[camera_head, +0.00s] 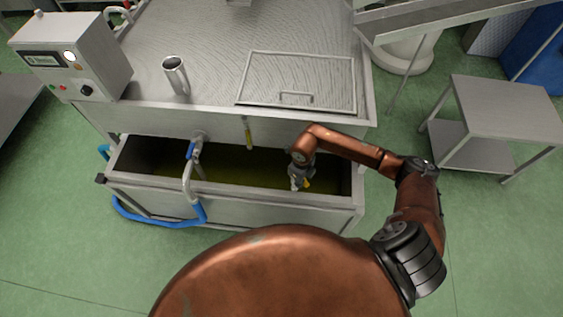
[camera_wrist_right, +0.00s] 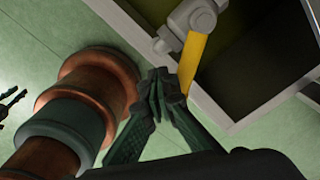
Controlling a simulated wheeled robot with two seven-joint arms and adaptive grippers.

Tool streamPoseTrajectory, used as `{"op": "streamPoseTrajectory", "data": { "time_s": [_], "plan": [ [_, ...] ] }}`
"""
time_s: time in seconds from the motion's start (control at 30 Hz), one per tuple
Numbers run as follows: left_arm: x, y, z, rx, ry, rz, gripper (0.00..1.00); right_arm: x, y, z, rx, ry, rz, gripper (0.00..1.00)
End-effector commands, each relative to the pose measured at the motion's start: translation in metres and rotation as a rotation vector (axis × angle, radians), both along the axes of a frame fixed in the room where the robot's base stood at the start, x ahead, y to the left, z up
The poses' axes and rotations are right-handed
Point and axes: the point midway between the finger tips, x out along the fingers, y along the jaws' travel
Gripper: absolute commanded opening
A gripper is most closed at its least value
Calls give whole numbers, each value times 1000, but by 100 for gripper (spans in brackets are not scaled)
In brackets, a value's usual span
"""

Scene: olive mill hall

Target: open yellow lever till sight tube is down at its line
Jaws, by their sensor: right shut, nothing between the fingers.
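The yellow lever (camera_head: 307,183) shows as a small piece beside my right gripper (camera_head: 301,174), over the right part of the open trough. In the right wrist view the lever (camera_wrist_right: 191,62) hangs from a grey valve body (camera_wrist_right: 192,18). My right gripper (camera_wrist_right: 162,92) is shut and empty there, its fingertips close to the lever's lower end; I cannot tell whether they touch it. The sight tube (camera_head: 248,134), a narrow upright with yellow liquid, is on the tank's front; its line is too small to make out. My left gripper is out of view.
The steel tank (camera_head: 210,45) has a lidded top. The trough (camera_head: 232,180) holds dark greenish liquid. A blue-handled valve (camera_head: 192,151) with a pale hose stands over its left part. A control box (camera_head: 70,58) is at left, a steel table (camera_head: 505,105) at right.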

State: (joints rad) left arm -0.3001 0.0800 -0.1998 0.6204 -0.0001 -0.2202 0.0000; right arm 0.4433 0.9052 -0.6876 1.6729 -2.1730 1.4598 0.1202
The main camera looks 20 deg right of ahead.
Motion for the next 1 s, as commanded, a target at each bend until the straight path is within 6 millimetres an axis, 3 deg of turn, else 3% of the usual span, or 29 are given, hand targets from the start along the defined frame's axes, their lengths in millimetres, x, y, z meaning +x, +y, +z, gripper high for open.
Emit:
{"op": "streamPoseTrajectory", "data": {
  "time_s": [0.37,0.8,1.0],
  "plan": [
    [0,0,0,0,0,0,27,0,-2,-1,-3,1,-1,0],
    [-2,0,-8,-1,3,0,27,1,-44,-2,-4,1,-2,0],
    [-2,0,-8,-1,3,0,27,1,-47,-1,-3,1,-1,0]
  ]
}}
